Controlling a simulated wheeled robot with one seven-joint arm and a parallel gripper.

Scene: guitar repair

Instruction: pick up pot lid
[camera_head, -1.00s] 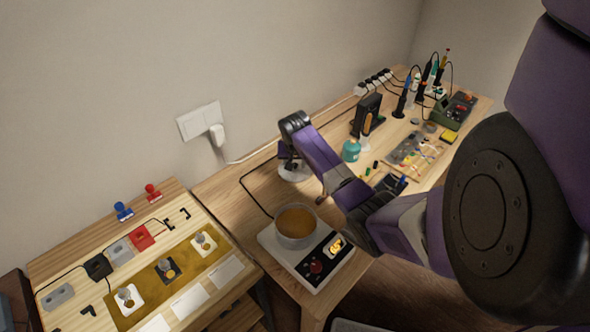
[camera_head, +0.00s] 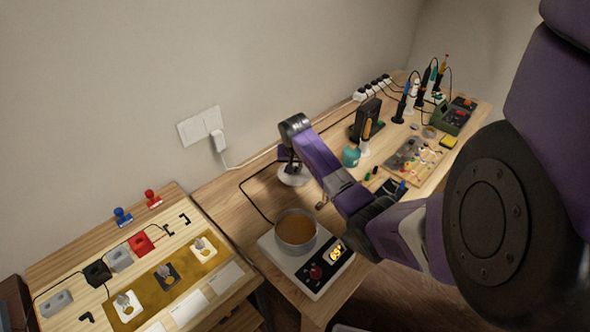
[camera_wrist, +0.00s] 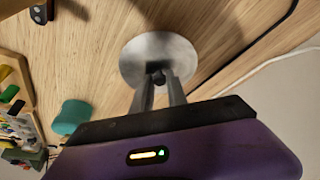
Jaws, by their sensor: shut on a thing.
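The pot lid (camera_head: 293,177) is a round silvery disc with a small dark knob, near the back of the wooden table against the wall. In the wrist view the lid (camera_wrist: 150,52) shows almost whole, with my gripper (camera_wrist: 159,80) directly over it. The two fingers are closed on the dark knob at the lid's middle. In the head view my gripper (camera_head: 289,163) points down at the lid, partly hidden by my wrist. Whether the lid touches the table or is slightly above it, I cannot tell. The open pot (camera_head: 296,232) with brownish contents stands on the hot plate (camera_head: 316,274).
A teal bottle (camera_head: 351,156) stands to the right of the lid, with a dark upright device (camera_head: 368,118) behind it. A black cable (camera_head: 243,190) runs left of the lid. Soldering tools and a parts board (camera_head: 414,158) fill the right side.

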